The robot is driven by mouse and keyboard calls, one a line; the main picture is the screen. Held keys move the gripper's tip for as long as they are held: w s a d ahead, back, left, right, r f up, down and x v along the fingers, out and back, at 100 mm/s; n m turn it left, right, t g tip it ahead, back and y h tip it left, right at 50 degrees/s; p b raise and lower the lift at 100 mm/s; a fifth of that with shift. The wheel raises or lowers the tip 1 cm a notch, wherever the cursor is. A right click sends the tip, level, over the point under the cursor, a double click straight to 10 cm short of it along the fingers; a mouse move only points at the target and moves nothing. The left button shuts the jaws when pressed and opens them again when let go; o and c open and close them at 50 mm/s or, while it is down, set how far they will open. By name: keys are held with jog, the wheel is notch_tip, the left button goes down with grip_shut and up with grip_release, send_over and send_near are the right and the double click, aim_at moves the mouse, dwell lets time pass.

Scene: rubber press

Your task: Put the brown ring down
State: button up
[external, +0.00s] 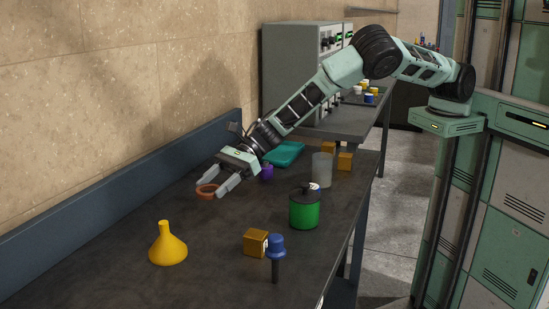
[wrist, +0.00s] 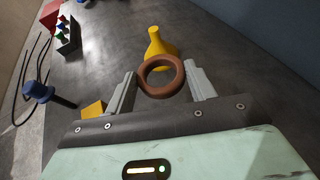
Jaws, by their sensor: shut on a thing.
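The brown ring (external: 207,190) is between the fingers of my gripper (external: 222,186) in the external view, at or just above the dark table top (external: 200,262). In the wrist view the ring (wrist: 161,64) sits between the two grey fingertips of my gripper (wrist: 162,82), its hole facing the camera. My gripper is shut on the ring. Whether the ring touches the table cannot be told.
A yellow funnel (external: 167,246) stands nearer the camera. A purple object (external: 266,173) is behind my gripper. The table around the ring is clear.

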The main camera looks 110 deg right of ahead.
jog(key=shift+s+a, duration=0.15)
jog(key=shift+s, duration=0.15)
jog(key=s+r+m+t+h, duration=0.1)
jog(key=s+r+m+h, duration=0.2)
jog(key=s, duration=0.7)
jog(key=s+r+m+h, duration=0.2)
jog(key=s+r+h, duration=0.1)
jog(key=s, duration=0.7)
jog(key=m+g+h+b, duration=0.6)
jog(key=m+h+b, duration=0.5)
jog(key=b, duration=0.9)
send_over(257, 194)
notch_tip(257, 194, down, 5)
notch_tip(257, 194, down, 10)
jog(key=shift+r, duration=0.25)
jog(key=shift+f, duration=0.1)
